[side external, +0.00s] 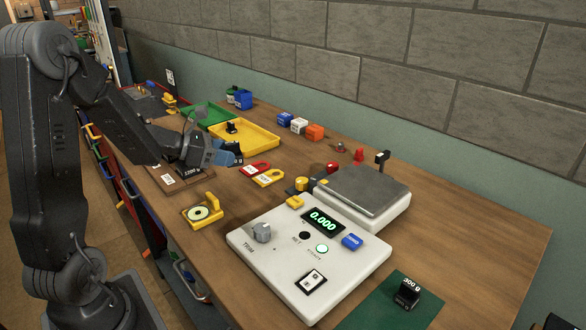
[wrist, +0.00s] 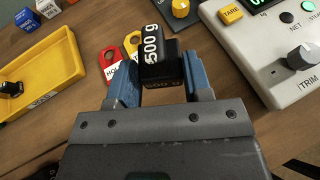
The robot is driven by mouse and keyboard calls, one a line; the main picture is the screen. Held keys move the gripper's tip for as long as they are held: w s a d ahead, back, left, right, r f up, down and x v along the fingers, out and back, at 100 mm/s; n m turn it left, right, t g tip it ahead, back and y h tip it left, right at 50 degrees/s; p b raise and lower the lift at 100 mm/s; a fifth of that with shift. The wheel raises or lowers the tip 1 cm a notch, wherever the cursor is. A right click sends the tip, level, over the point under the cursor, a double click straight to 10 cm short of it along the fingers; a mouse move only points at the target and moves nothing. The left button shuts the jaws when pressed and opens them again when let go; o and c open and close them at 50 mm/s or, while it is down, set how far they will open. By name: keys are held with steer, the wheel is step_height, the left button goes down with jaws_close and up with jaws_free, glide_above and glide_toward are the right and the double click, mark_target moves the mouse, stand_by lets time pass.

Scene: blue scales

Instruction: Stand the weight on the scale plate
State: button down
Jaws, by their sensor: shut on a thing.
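My gripper (side external: 228,154) is shut on a black weight (side external: 238,158), holding it above the bench to the left of the scale. In the wrist view, the weight (wrist: 153,48) sits between the blue fingers of my gripper (wrist: 158,68), and its white label reads 500 g. The scale plate (side external: 362,188) is a bare grey metal square on the white scale at the right. The scale display (side external: 323,219) reads 0.000. The plate is out of the wrist view.
Yellow (side external: 256,142) and green (side external: 205,115) trays lie behind my gripper. Red (side external: 257,168) and yellow (side external: 269,178) tags lie between it and the scale. A black post (side external: 381,158) stands behind the plate. Another weight (side external: 408,291) stands on a green mat (side external: 385,312) at front right.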

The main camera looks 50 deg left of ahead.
steer(key=w+d+r+m+g+h, duration=0.15)
steer(key=w+d+r, duration=0.3)
steer(key=w, duration=0.55)
steer(key=w+d+r+m+g+h, duration=0.1)
steer(key=w+d+r+m+h, duration=0.2)
steer(key=w+d, duration=0.5)
glide_above(352, 173)
steer(key=f, duration=0.5)
steer(key=shift+s+a+f, duration=0.1)
steer(key=shift+a+f, duration=0.25)
steer(key=shift+f, duration=0.05)
steer(key=shift+w+d+f, duration=0.2)
steer(key=shift+d+f, duration=0.15)
steer(key=shift+d, duration=0.05)
steer(key=shift+f, duration=1.9)
steer(key=c, duration=0.5)
jaws_free()
steer(key=shift+f+g, duration=0.25)
steer(key=shift+c, duration=0.2)
